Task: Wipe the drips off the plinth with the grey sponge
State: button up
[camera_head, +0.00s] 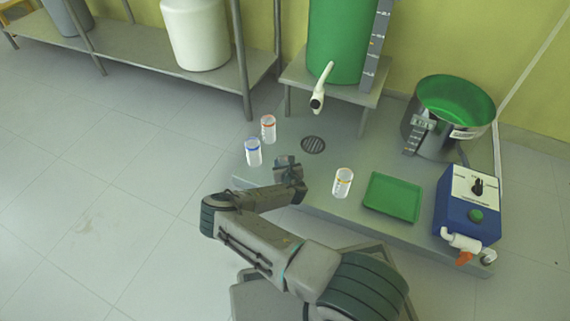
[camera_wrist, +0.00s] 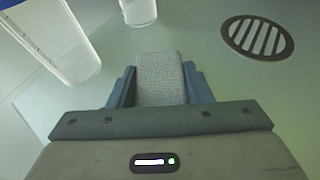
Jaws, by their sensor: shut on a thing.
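My gripper (camera_head: 288,168) is low over the grey plinth (camera_head: 328,203), between the blue-banded jar and the yellow-banded jar. In the wrist view my gripper (camera_wrist: 160,88) is shut on the grey sponge (camera_wrist: 160,72), which sticks out between the two blue fingers. Whether the sponge touches the plinth I cannot tell. In the head view the sponge is too small and hidden to make out clearly. I can make out no distinct drips on the plinth surface in either view.
A blue-banded jar (camera_head: 253,152) and a red-banded jar (camera_head: 268,129) stand left of my gripper. A yellow-banded jar (camera_head: 343,183), green tray (camera_head: 392,197) and blue control box (camera_head: 468,208) stand right. A round drain (camera_head: 313,145) lies behind. A steel pot (camera_head: 437,135) stands back right.

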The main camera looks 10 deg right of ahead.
jog(key=shift+r+p, duration=1.75)
jog(key=shift+r, duration=1.3)
jog(key=shift+r+p, duration=1)
jog(key=shift+r, duration=0.45)
